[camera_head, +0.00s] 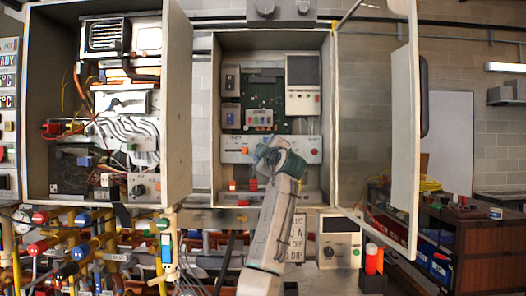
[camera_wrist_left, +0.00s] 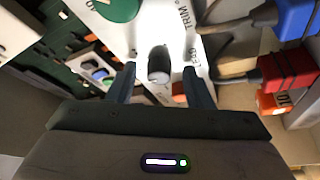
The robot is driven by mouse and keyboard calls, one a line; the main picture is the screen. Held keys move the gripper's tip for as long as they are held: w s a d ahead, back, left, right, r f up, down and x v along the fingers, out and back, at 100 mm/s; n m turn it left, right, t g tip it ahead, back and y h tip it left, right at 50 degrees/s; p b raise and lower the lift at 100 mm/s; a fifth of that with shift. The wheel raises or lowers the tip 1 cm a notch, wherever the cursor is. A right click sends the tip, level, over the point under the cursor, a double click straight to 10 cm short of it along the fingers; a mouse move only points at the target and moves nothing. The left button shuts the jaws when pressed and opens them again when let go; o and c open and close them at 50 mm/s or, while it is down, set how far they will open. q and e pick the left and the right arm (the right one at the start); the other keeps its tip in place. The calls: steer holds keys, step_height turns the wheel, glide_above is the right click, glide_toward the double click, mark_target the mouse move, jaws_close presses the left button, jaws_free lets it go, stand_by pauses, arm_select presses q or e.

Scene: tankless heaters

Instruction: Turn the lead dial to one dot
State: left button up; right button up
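A dark knob with a grey end face (camera_wrist_left: 158,64) stands out from a white panel (camera_wrist_left: 175,22) in the left wrist view. The word LEAD, partly covered, is printed close to it, and TRIM is printed further up. I cannot read the knob's pointer or see any dots. My left gripper (camera_wrist_left: 160,72) is open, with one finger on each side of the knob and a gap on both sides. In the head view my left gripper (camera_head: 264,154) is at the white control strip (camera_head: 308,145) in the middle cabinet and hides the knob. My right gripper is not in view.
A green round dial (camera_wrist_left: 118,8) sits beside the knob. Blue (camera_wrist_left: 296,18), red (camera_wrist_left: 288,70) and orange (camera_wrist_left: 275,102) plugs with cables are close on the right. The cabinet's open door (camera_head: 403,130) stands at the right, and the left cabinet (camera_head: 178,110) stands beside it.

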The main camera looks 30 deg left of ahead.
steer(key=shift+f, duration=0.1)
arm_select(q)
steer(key=b+v, duration=0.2)
steer(key=v, duration=0.8)
steer(key=shift+s+d+b, duration=0.2)
steer(key=shift+d+b, duration=0.15)
steer(key=shift+b, duration=0.05)
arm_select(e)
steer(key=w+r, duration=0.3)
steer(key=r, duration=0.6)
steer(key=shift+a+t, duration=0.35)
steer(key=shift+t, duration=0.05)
arm_select(q)
steer(key=shift+f, duration=0.1)
